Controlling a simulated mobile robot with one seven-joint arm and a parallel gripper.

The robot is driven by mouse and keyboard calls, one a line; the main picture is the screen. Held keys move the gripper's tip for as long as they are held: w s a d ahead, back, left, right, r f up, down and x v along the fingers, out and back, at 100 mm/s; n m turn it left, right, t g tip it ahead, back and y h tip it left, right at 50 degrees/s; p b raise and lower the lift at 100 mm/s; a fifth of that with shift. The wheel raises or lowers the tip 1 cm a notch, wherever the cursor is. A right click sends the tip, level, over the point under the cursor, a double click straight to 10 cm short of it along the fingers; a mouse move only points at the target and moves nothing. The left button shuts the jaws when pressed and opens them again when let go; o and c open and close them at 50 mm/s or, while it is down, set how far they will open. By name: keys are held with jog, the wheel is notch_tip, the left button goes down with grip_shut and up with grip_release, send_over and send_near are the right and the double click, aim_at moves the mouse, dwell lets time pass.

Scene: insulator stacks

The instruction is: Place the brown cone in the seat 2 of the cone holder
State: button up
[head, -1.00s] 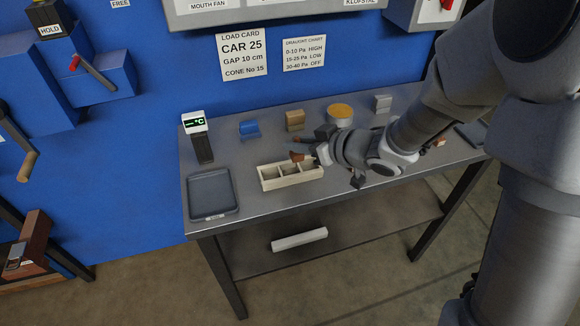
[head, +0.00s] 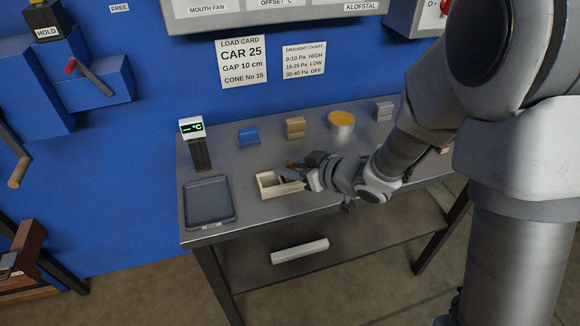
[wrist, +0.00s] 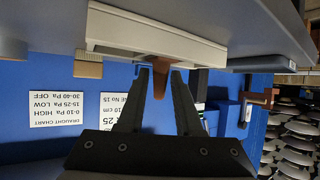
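The cream cone holder (head: 283,191) stands on the bench. Its left compartment shows empty; my gripper covers the seats further right. In the wrist view, which is upside down, the holder's wall (wrist: 165,43) lies just beyond my fingertips. The brown cone (head: 292,163) shows at the holder's back edge beside my gripper (head: 302,171). In the wrist view the cone (wrist: 160,75) stands between the fingertips of my gripper (wrist: 161,70), narrowing away from the holder. Its wide end meets the holder's wall in the picture. I cannot tell whether the fingers press on it or whether it is seated.
A grey tray (head: 209,203) lies left of the holder. Behind stand a display post (head: 200,152), a blue block (head: 249,135), a tan block (head: 295,127), a round tin (head: 341,121) and a grey block (head: 384,110). Bare bench lies between tray and holder.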

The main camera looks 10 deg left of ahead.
jog(key=shift+o, duration=1.1)
jog(key=shift+r, duration=0.15)
jog(key=shift+s+d+r+p, duration=0.1)
jog(key=shift+d+r+p, duration=0.15)
jog(key=shift+p, duration=0.05)
jog(key=p+v, duration=0.3)
jog(key=v, duration=0.8)
jog(key=shift+d, duration=0.2)
